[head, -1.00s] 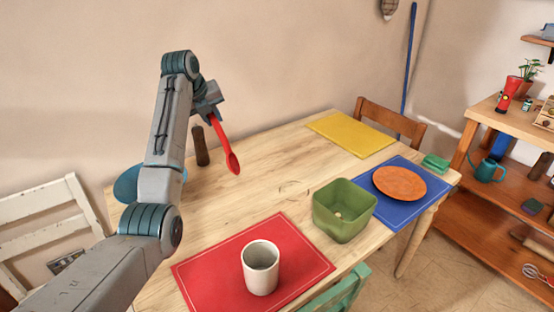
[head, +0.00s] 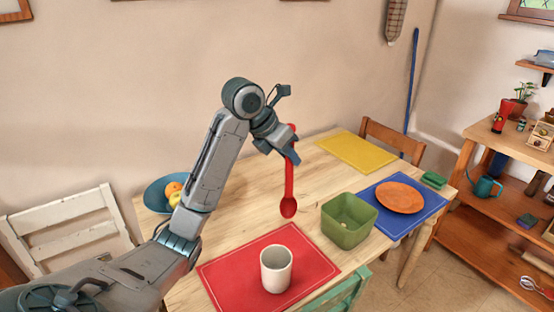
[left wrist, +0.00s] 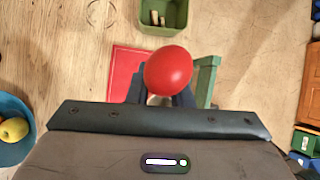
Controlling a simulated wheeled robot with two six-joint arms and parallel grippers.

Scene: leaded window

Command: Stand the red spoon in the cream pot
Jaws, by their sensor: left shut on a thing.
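The red spoon (head: 289,185) hangs nearly upright from my left gripper (head: 290,150), bowl end down, above the table. My left gripper is shut on its upper part. In the left wrist view the spoon's red end (left wrist: 168,71) fills the space between the fingers. The cream pot (head: 276,269) stands upright on the red mat (head: 225,272), below and a little left of the spoon. Its opening faces up and looks empty. The spoon is clear of the pot. In the left wrist view the pot is mostly hidden behind the spoon. My right gripper is not in view.
A green square container (head: 349,221) stands right of the spoon. Behind it are a blue mat (head: 425,205) with an orange plate (head: 399,197) and a yellow mat (head: 356,151). A blue fruit bowl (head: 157,196) is left behind my arm. A green chair (head: 340,294) stands at the front edge.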

